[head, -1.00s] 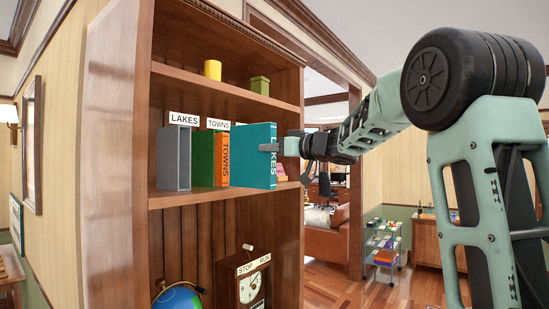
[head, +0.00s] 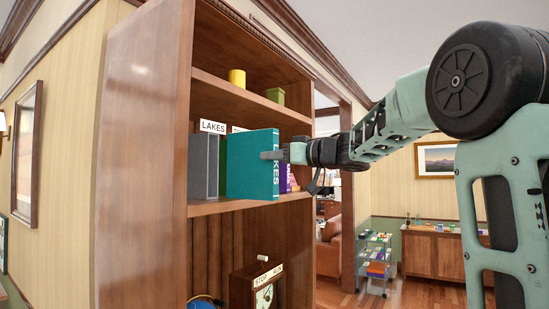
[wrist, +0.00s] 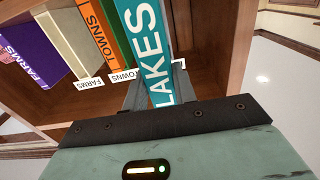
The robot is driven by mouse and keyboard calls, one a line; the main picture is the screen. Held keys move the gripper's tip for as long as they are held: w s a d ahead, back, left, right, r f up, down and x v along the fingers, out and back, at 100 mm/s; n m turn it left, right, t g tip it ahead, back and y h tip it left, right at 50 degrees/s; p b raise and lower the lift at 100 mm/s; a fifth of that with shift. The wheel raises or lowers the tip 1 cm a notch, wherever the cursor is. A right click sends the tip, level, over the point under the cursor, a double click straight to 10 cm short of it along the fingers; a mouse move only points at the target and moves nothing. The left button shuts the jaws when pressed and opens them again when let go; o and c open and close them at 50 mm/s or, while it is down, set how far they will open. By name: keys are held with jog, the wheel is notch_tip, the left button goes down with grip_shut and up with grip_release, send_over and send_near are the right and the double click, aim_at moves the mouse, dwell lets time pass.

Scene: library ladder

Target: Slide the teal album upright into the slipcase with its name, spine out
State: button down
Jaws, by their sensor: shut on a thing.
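The teal album (head: 250,165) is upright in my gripper, its LAKES spine (head: 276,165) facing out towards the gripper. My gripper (head: 270,155) is shut on the spine end; the wrist view shows the lettered spine (wrist: 152,50) between the fingers (wrist: 160,85). The grey slipcase (head: 204,165) stands on the middle shelf under the LAKES label (head: 213,127), just left of the album in the head view. The album is outside it. The slipcase's opening is not clearly seen, and the album hides part of the shelf behind.
In the wrist view an orange TOWNS album (wrist: 97,32), a cream slipcase (wrist: 68,40) and a purple FARMS album (wrist: 30,50) stand in a row. The bookcase's left side panel (head: 145,160) stands close to the slipcase. A yellow cup (head: 237,78) and green box (head: 275,96) are above.

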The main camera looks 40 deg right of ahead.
aim_at(257, 156)
jog(key=shift+w+r+p, duration=0.1)
jog(key=shift+r+p, duration=0.05)
jog(key=shift+p, duration=0.3)
jog(key=shift+p+x, duration=0.85)
jog(key=shift+x, duration=2)
jog(key=shift+p, duration=0.9)
